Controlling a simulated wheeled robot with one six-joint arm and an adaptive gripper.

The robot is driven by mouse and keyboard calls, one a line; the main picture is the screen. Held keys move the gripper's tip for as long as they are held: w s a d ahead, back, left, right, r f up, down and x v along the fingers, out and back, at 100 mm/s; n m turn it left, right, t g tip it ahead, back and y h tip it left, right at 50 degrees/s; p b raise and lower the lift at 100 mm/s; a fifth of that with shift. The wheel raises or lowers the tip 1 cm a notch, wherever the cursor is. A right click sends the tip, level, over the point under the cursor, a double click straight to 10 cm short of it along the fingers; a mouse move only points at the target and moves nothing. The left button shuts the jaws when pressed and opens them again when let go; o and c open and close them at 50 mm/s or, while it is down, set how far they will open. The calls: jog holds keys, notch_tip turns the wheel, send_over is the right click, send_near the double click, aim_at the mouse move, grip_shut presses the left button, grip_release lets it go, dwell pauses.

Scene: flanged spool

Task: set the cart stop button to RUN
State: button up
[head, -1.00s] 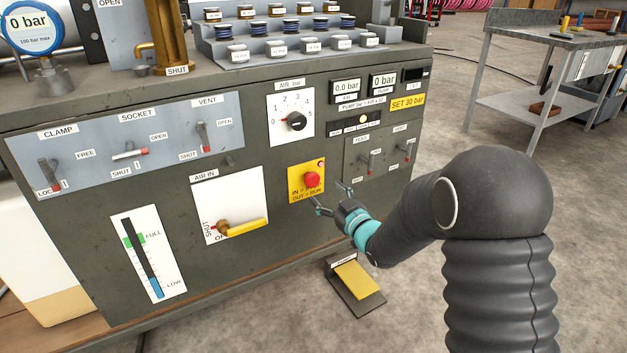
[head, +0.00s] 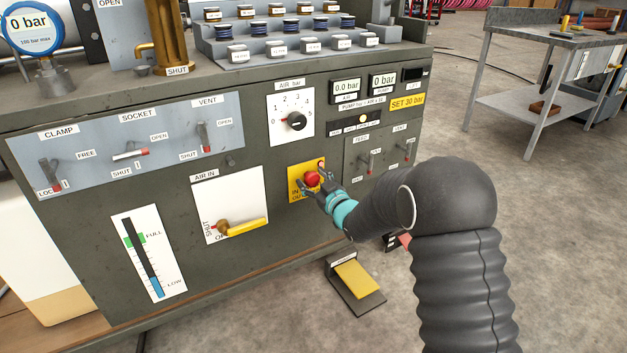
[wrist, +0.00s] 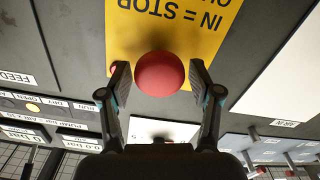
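The cart stop button is a round red mushroom button (head: 312,179) on a yellow plate (head: 294,171) on the grey cabinet front. The plate's label gives IN = STOP and OUT = RUN, partly covered in the head view. In the wrist view the button (wrist: 159,74) lies between the two fingers, with the plate (wrist: 185,18) upside down behind it. My gripper (head: 311,175) is open around the button. In the wrist view my gripper (wrist: 160,78) shows a narrow gap on each side of the red cap. I cannot tell whether the button is in or out.
The AIR IN panel with a yellow lever (head: 246,228) is left of the button. The AIR dial (head: 296,121) is above it, and small FEED and VENT levers (head: 366,163) are to the right. A yellow foot pedal (head: 357,279) stands on the floor below.

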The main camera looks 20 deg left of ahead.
grip_shut()
jog(key=shift+b+v, duration=0.85)
jog(key=shift+b, duration=0.2)
jog(key=shift+o, duration=2.1)
grip_release()
jog(key=v, duration=1.2)
jog(key=shift+s, duration=0.15)
